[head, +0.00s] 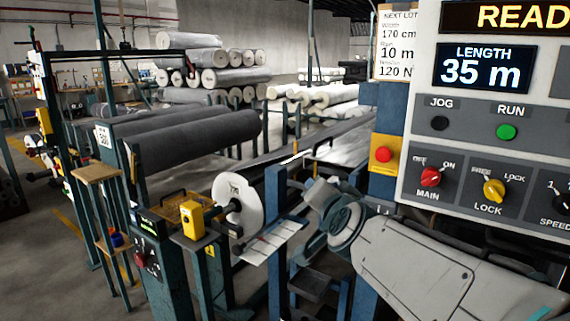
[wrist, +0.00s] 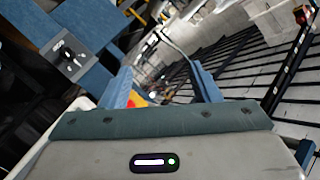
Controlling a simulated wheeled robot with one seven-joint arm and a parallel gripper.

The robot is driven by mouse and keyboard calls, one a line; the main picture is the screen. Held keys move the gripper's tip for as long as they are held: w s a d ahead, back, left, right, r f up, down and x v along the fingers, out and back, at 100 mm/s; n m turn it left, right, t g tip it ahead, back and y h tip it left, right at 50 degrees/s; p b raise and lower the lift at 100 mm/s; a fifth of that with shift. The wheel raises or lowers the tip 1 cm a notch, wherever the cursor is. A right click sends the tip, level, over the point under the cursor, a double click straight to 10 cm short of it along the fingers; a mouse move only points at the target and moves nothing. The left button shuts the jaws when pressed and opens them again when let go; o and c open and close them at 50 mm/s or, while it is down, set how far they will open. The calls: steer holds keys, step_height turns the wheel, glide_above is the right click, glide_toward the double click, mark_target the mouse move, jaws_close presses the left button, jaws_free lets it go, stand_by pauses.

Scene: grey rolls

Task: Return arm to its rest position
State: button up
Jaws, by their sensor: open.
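My arm reaches in from the lower right of the head view, in front of the machine and below the control panel (head: 480,130). Its grey wrist end lies close to a blue machine post (head: 278,230); I cannot tell whether they touch. The fingers cannot be made out in the head view. In the wrist view my gripper (wrist: 164,85) shows two blue fingers spread apart, with nothing held between them. Behind the fingers, the view is tilted over machine parts and floor.
The panel shows "LENGTH 35 m", with a green RUN button (head: 506,132), a red MAIN knob (head: 430,177) and a yellow LOCK knob (head: 493,191). A red button (head: 383,154) sits on a yellow box beside it. A dark grey roll (head: 200,143) hangs at left; pale rolls (head: 235,76) are stacked behind.

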steer(key=s+d+f+n+g+p, duration=0.3)
steer(key=s+f+g, duration=0.3)
steer(key=s, duration=0.4)
steer(key=s+d+f+n+g+h+p, duration=0.1)
steer(key=s+d+f+n+g+p, duration=0.2)
steer(key=s+f+g, duration=0.3)
steer(key=s+d+f+n, duration=0.1)
steer(key=s, duration=0.4)
steer(key=shift+f+g, duration=0.3)
steer(key=shift+f, duration=0.05)
